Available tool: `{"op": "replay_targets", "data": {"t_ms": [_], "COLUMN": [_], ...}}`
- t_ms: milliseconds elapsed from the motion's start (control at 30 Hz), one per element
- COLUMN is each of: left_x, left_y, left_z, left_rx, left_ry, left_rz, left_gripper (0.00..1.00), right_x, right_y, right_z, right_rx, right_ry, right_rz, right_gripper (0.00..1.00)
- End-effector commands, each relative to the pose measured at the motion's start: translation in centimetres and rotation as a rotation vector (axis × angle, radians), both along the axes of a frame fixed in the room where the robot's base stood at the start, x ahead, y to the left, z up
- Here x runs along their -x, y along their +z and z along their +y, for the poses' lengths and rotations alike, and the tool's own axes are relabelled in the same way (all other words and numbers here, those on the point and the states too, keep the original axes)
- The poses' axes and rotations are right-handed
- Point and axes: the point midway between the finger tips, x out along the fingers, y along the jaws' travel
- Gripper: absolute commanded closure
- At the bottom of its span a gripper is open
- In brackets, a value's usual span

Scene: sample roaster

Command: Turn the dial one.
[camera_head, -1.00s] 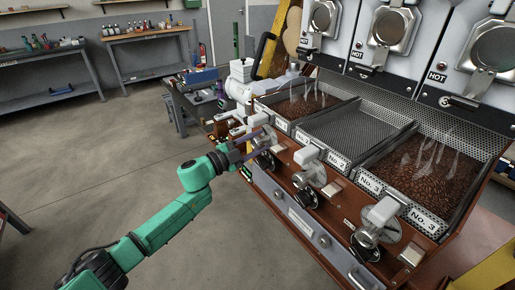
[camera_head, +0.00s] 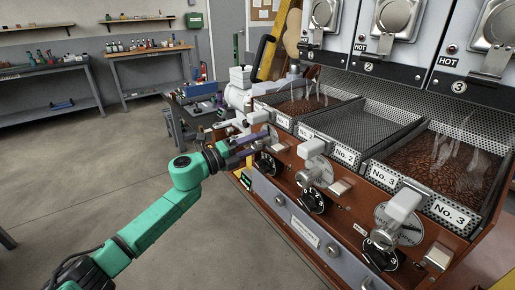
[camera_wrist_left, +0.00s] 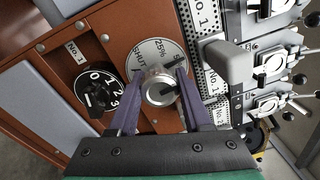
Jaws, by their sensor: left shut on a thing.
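Dial one is the black dial (camera_wrist_left: 97,92) marked 0 to 3 beside a "No. 1" tag in the left wrist view. In the head view this black dial (camera_head: 265,163) is partly hidden at the left end of the wooden panel. My left gripper (camera_wrist_left: 157,100) is not on that dial. Its purple fingers straddle the round metal hub (camera_wrist_left: 160,88) on the neighbouring "25% / SHUT" plate (camera_wrist_left: 150,56), and are shut on it. In the head view my left gripper (camera_head: 264,136) reaches the panel from the left. My right gripper is not in view.
A grey lever handle (camera_wrist_left: 228,62) stands close to the right finger. Open floor (camera_head: 90,170) lies left.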

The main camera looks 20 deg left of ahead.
Motion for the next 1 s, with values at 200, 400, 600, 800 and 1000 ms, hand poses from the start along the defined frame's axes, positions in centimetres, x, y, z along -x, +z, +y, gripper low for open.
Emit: {"op": "replay_targets", "data": {"t_ms": [200,400,600,800,1000], "left_x": [0.1,0.1,0.11,0.1,0.07], "left_y": [-0.66,-0.61,-0.64,-0.63,-0.35], "left_z": [-0.2,-0.22,-0.24,-0.22,-0.13], "left_rx": [-0.06,-0.077,-0.077,-0.076,-0.074], "left_ry": [-0.006,-0.006,-0.007,-0.006,-0.003], "left_rz": [-0.038,-0.05,-0.049,-0.049,-0.053], "left_gripper": [1.0,1.0,1.0,0.23,0.23], "right_x": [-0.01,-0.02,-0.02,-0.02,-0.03], "right_y": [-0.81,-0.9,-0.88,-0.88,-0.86], "right_z": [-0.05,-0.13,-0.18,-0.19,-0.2], "right_rx": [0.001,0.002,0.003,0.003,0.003], "right_ry": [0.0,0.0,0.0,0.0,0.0], "right_rz": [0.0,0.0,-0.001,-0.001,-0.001], "right_gripper": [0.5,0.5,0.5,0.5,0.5]}}
